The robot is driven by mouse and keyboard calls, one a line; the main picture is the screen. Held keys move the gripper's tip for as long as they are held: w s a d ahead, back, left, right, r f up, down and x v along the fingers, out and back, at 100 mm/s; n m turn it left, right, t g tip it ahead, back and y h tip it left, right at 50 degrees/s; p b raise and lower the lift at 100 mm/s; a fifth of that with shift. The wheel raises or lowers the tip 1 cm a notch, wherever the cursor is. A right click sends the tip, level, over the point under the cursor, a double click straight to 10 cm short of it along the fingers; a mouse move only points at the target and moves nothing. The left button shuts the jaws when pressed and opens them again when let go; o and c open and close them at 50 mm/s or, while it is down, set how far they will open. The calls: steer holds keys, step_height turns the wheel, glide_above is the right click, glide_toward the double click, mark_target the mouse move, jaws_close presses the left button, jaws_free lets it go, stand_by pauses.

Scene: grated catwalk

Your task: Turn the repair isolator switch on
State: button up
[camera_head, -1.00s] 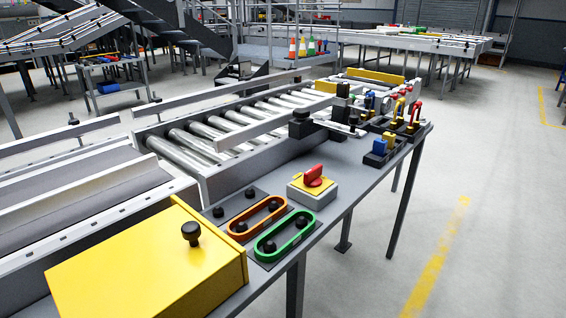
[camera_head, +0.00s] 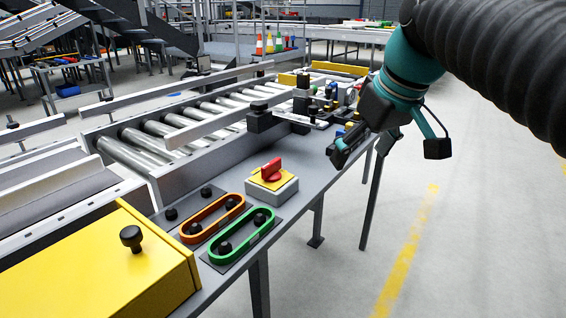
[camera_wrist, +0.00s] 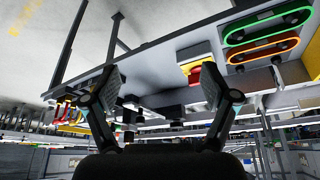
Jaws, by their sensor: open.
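The isolator switch is a grey box with a yellow plate and a red rotary handle (camera_head: 271,170), on the grey bench right of the green loop. In the wrist view the switch (camera_wrist: 196,68) shows upside down, partly behind one fingertip.
A green loop (camera_head: 241,236) and an orange loop (camera_head: 212,218) around black knobs lie left of the switch. A yellow box (camera_head: 100,265) with a black knob stands at the near left. A roller conveyor (camera_head: 180,135) runs behind. Open floor (camera_head: 440,250) lies to the right.

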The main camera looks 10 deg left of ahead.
mark_target(273, 163)
steer(key=w+a+r+n+g+y+b, duration=0.1)
steer(key=w+a+r+n, duration=0.15)
steer(key=a, duration=0.35)
steer(key=w+a+r+n+g, duration=0.1)
steer(key=w+a+r+n, duration=0.15)
steer(key=a, duration=0.35)
steer(key=shift+n, duration=0.3)
steer(key=b+x, duration=0.3)
steer(key=x, duration=1)
steer(key=shift+s+a+f, duration=0.1)
steer(key=shift+a+f, duration=0.15)
steer(key=c, duration=1.2)
